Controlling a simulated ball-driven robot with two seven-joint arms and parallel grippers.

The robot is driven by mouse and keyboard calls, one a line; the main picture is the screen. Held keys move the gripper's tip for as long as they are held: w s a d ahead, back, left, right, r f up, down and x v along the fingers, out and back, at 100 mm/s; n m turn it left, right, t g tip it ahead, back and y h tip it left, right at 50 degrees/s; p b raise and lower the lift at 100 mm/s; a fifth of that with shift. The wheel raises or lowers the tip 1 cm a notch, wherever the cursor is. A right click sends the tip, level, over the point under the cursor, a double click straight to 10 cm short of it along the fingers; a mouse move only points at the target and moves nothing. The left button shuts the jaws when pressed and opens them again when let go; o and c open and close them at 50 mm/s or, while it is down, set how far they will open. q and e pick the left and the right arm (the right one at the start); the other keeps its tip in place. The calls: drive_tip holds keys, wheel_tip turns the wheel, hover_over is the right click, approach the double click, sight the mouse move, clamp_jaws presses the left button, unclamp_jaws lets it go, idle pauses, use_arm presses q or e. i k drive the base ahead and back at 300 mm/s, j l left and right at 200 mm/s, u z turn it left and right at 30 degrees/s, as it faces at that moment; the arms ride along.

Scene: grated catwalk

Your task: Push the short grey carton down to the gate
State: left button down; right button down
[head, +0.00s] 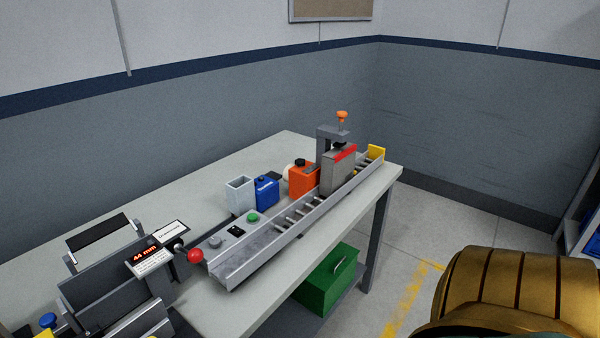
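A grey carton (338,173) with a red strip along its top stands upright in a narrow metal roller channel (263,256), toward the far end. It is right beside a grey post with an overhanging arm (333,131) and an orange knob (342,115). A yellow plate (376,152) stands at the channel's far end, with a short gap between it and the carton. I cannot tell for certain which part is the gate. Neither of my grippers is in view.
The channel lies along the right edge of a grey table (200,190). Behind it stand an orange container (303,181), a blue container (266,191) and an open grey bin (240,193). A red-knobbed device (195,256) reading 44 mm is nearby. A green box (328,282) sits below.

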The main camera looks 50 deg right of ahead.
sight(332, 175)
drive_tip(key=l+u, duration=0.15)
drive_tip(key=l, duration=0.3)
drive_tip(key=k+l+u, duration=0.1)
drive_tip(key=l, duration=0.4)
drive_tip(key=l+u, duration=0.15)
drive_tip(key=l, duration=0.3)
drive_tip(key=k+l+u, duration=0.15)
drive_tip(key=l, duration=0.3)
